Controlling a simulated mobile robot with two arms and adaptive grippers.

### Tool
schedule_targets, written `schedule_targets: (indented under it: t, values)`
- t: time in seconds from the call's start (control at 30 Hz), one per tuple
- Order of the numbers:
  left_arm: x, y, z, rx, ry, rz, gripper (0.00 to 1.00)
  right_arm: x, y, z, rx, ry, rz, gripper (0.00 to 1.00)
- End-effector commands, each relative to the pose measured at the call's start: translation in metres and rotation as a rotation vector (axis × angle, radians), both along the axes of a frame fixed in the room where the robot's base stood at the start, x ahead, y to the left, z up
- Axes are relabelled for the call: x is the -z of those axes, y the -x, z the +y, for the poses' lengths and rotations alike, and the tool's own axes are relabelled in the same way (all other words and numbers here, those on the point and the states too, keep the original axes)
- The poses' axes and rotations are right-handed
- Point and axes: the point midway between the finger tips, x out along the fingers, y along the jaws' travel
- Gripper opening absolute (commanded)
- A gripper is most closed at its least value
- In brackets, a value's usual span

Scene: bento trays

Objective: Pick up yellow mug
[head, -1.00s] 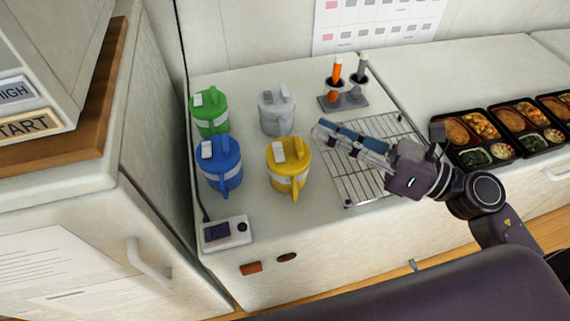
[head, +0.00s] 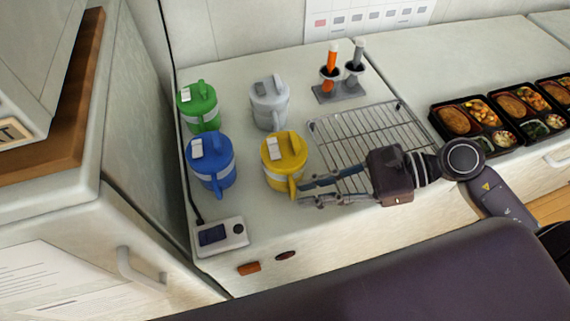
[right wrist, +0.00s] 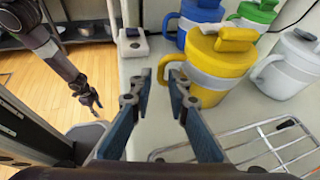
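The yellow mug (head: 284,165) stands upright on the pale counter, with its lid on and its handle facing the counter front. It also shows in the right wrist view (right wrist: 216,72), its handle just beyond my fingertips. My right gripper (head: 301,192) is open and empty, its fingertips pointing left beside the handle; whether they touch it I cannot tell. Both fingers show apart in the right wrist view (right wrist: 159,82). My left gripper (right wrist: 91,98) shows small at left in that view, over the floor; its opening is unclear.
A blue mug (head: 211,165) stands left of the yellow one, with a green mug (head: 199,107) and a white mug (head: 269,103) behind. A wire rack (head: 370,135) lies right. A small device (head: 222,235) sits at the front. Food trays (head: 487,125) are far right.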

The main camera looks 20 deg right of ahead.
Motion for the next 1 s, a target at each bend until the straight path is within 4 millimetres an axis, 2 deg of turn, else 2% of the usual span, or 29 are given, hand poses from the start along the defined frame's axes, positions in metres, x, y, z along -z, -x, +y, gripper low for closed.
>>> schedule_targets:
  t: [0.1,0.33,0.6,0.77,1.0]
  values:
    - [-0.011,0.0,0.0,0.0,0.0,0.0,0.4,0.001,-0.005,0.014,0.0,-0.004,0.0,0.16]
    - [-0.017,0.0,0.0,0.0,0.0,0.0,0.4,0.012,-0.011,0.034,0.001,-0.002,-0.001,0.16]
    - [-0.017,-0.001,0.001,0.0,-0.001,-0.001,0.4,0.015,-0.011,0.036,0.001,-0.001,0.0,0.16]
    - [-0.017,-0.001,0.001,0.0,-0.001,-0.002,0.4,0.015,-0.011,0.036,0.0,-0.001,0.001,0.01]
    - [-0.017,-0.002,0.001,0.0,-0.002,-0.002,0.4,0.015,-0.011,0.036,0.0,0.0,0.001,0.0]
